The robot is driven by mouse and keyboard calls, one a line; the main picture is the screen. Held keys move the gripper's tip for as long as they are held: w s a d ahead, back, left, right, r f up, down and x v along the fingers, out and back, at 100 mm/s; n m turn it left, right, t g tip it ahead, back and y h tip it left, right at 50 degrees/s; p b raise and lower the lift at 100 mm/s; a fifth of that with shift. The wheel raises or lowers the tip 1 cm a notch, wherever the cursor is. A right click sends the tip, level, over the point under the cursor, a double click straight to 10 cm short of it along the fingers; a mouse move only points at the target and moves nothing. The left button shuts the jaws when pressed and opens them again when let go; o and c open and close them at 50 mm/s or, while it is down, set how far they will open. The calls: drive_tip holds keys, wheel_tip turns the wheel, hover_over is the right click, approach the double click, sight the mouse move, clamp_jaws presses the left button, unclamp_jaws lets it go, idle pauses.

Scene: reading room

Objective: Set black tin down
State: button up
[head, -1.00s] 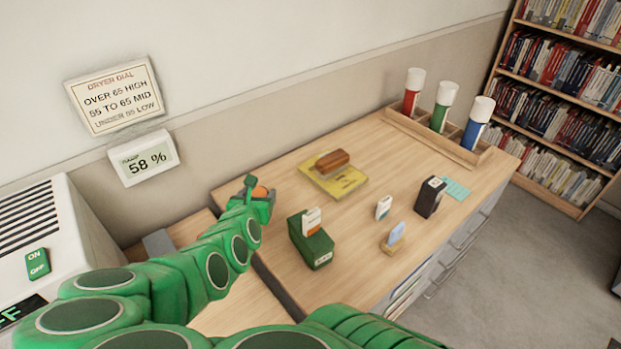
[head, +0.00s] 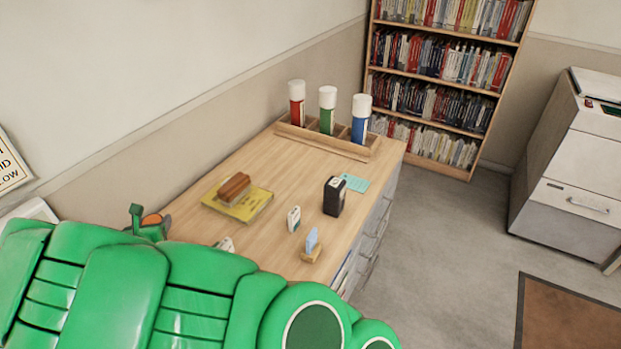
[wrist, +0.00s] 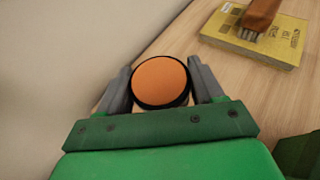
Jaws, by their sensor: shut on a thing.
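The black tin (wrist: 160,81) has a round orange top and a black rim. In the wrist view it sits between the two grey fingers of my gripper (wrist: 160,72), which is shut on it. In the head view my gripper (head: 147,224) and the tin's orange top (head: 153,219) show small at the left end of the wooden desk (head: 270,190), near the wall. My green arm hides the area below. I cannot tell whether the tin's underside touches the desk.
A yellow book (head: 245,206) with a brown brush (head: 234,187) on it lies nearby. A black box (head: 334,196), a teal card (head: 355,183), a white tag (head: 293,219) and a blue piece on a wooden stand (head: 312,246) are farther right. A wooden rack (head: 355,149) holds three tubes.

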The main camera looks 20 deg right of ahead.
drive_tip(key=w+d+m+h, duration=0.2)
drive_tip(key=w+d, duration=0.3)
drive_tip(key=w, duration=0.4)
drive_tip(key=m+g+h, duration=0.9)
drive_tip(key=m, duration=0.2)
hover_over(313, 177)
drive_tip(key=shift+t, duration=0.3)
drive_tip(key=shift+s+d+f, duration=0.1)
drive_tip(key=shift+f, duration=4.7)
drive_tip(key=shift+f, duration=0.1)
drive_tip(key=o, duration=1.1)
